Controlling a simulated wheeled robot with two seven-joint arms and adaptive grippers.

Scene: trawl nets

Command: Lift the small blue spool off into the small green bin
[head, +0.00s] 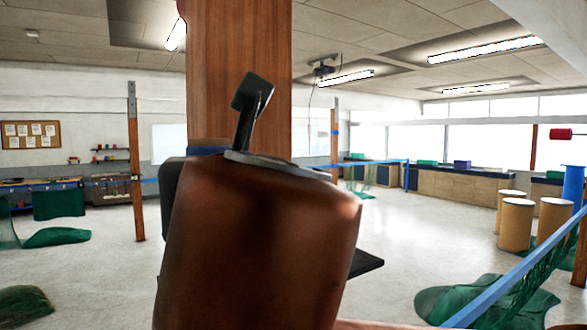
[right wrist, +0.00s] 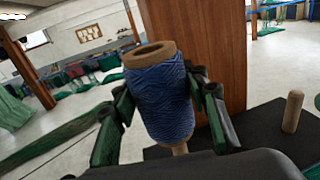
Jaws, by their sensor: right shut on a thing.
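The small blue spool (right wrist: 162,100) fills the middle of the right wrist view, blue thread on a tan core, slightly tilted in the picture. My right gripper (right wrist: 165,93) is shut on it, one finger on each side. A tan piece shows below the spool; I cannot tell whether it is a peg or the spool's core, or whether the spool is still around a peg. In the head view the spool and right fingertips cannot be made out behind a large brown shape. I cannot make out the small green bin for certain. My left gripper is not in view.
A bare tan peg (right wrist: 292,110) stands on a dark board (right wrist: 262,128) beside a wooden post (head: 236,75). Green nets (head: 480,303) lie on the floor at right. Open floor lies beyond.

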